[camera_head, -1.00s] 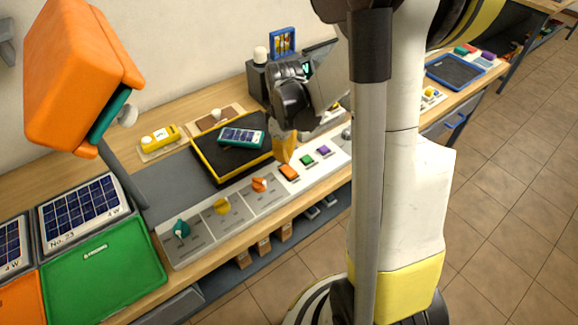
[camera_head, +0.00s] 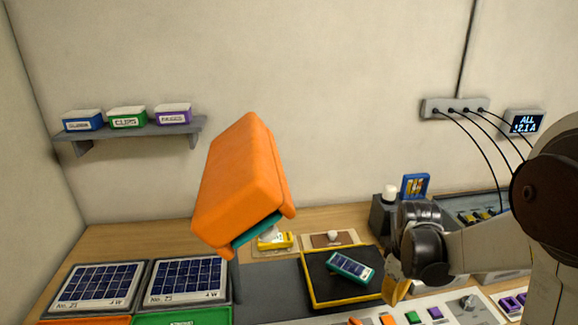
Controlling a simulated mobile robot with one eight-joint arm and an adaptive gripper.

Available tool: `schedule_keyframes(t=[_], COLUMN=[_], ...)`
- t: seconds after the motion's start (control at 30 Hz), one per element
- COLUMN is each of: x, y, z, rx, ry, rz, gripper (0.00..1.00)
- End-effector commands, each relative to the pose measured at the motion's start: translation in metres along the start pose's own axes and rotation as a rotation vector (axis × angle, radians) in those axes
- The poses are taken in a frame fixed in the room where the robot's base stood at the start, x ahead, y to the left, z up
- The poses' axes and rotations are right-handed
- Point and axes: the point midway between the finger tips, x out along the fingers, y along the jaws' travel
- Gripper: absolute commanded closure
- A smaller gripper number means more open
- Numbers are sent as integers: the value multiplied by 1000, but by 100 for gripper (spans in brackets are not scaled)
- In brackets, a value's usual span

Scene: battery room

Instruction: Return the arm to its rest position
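My arm (camera_head: 490,250) comes in from the right side of the view, its pale links reaching left over the bench. My gripper (camera_head: 394,290), dark with yellow-orange fingers, points down at the right edge of the black yellow-rimmed tray (camera_head: 313,284). The fingers overlap in this view, so their opening does not show. A teal device with a dark panel (camera_head: 350,267) lies tilted in the tray, left of my gripper and apart from it.
A large orange case (camera_head: 243,180) rises over the bench at centre left. Solar panels (camera_head: 187,281) lie at the left. A control panel (camera_head: 455,312) runs along the front right. A shelf (camera_head: 135,131) holds small boxes; a cabled socket strip (camera_head: 455,107) is on the wall.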

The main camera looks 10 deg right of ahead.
Motion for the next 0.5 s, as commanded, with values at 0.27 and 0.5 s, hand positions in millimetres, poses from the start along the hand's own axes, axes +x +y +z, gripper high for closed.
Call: schedule_keyframes(t=[0.27,0.5], x=[-62,-100], y=[-56,-116], z=[-4,7], rx=[165,348], ry=[155,365], rz=[115,174], gripper=[100,100])
